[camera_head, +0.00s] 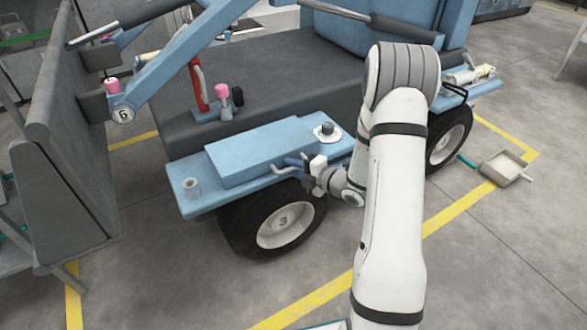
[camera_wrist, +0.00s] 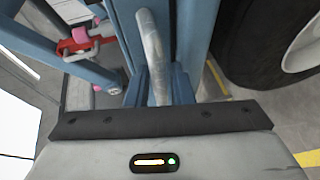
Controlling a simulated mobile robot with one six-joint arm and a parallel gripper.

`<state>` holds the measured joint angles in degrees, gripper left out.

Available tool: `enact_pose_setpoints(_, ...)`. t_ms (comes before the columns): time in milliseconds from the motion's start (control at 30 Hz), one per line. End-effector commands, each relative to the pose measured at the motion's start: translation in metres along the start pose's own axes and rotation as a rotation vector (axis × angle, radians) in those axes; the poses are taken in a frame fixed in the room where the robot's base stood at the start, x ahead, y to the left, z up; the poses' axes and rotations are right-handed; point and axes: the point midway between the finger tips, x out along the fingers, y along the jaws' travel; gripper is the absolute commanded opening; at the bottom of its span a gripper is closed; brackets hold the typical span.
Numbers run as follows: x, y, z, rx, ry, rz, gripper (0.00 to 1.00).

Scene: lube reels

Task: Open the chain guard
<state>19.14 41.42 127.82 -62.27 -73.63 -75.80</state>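A long blue box-like cover, which looks like the chain guard (camera_head: 258,148), lies flat on the blue side deck of the vehicle, above the front wheel. A pale bar handle (camera_head: 284,169) sticks out at its near edge. My gripper (camera_head: 304,166) is at this handle, low on the cover's near side. The cover looks down. Its hinge side is hidden.
The front wheel (camera_head: 285,225) is just below my gripper. A red lever (camera_head: 198,84) and a pink-topped knob (camera_head: 223,97) stand behind the cover. A grey panel (camera_head: 65,150) is at the left. A dustpan-like tray (camera_head: 504,168) lies on the floor at the right. The front floor is clear.

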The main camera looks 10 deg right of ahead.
Motion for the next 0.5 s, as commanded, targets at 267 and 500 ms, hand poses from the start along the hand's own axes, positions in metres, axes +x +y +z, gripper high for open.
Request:
enact_pose_setpoints(267, -0.0002, 0.0001, -0.0002, 0.0, 0.0, 0.0, 0.1)
enact_pose_setpoints(500, -0.0001, 0.0, -0.0004, 0.0, 0.001, -0.001, 0.0)
